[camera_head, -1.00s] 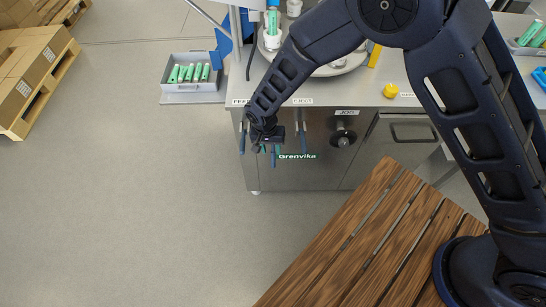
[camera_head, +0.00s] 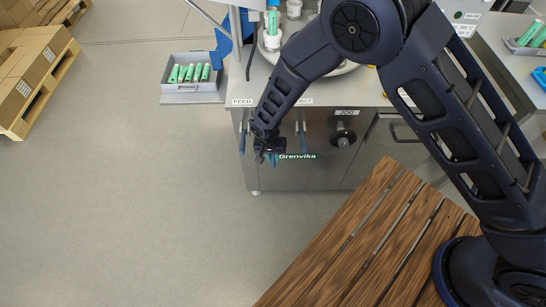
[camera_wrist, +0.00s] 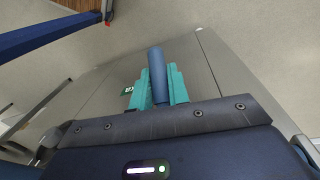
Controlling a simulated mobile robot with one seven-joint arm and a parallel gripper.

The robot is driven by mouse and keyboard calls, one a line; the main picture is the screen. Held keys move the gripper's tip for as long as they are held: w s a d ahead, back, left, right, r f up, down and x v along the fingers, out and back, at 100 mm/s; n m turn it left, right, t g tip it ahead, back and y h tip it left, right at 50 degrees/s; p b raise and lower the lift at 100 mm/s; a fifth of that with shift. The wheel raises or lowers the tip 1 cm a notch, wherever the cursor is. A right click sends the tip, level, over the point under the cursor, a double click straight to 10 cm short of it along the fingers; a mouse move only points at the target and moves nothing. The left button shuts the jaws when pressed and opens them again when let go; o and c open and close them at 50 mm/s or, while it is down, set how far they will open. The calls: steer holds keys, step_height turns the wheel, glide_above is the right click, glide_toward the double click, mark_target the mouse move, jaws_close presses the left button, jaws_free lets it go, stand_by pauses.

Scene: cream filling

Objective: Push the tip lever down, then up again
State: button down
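The tip lever (camera_wrist: 157,75) is the middle one of three blue-handled levers on the front of the steel machine. Its label is hidden behind my arm. My gripper (camera_head: 272,158) is at this lever in the head view, just left of the green Grenvika lettering. In the wrist view, the teal fingers of my gripper (camera_wrist: 161,82) lie on both sides of the blue handle and look closed against it. The handle's end sticks out past the fingertips. Most of the lever is hidden in the head view.
The feed lever (camera_head: 242,140) hangs to the left and the eject lever (camera_head: 302,140) to the right, both close by. A black jog knob (camera_head: 342,139) is further right. A slatted wooden table (camera_head: 350,245) stands in front; the floor to the left is clear.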

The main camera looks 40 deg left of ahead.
steer(key=shift+r, duration=0.1)
steer(key=shift+s+d+r+g+h, duration=0.15)
steer(key=shift+r+g+h, duration=0.4)
steer(key=shift+s+d+r+g+h, duration=0.15)
steer(key=shift+s+r+g+h, duration=0.05)
steer(key=shift+r+g+h, duration=0.35)
steer(key=shift+s+d+r+g+h, duration=0.15)
steer(key=shift+r+g+h, duration=0.35)
steer(key=shift+r, duration=0.05)
steer(key=c, duration=1.4)
jaws_free()
steer(key=shift+o, duration=0.2)
steer(key=v, duration=1)
steer(key=shift+r, duration=0.35)
steer(key=shift+a, duration=0.15)
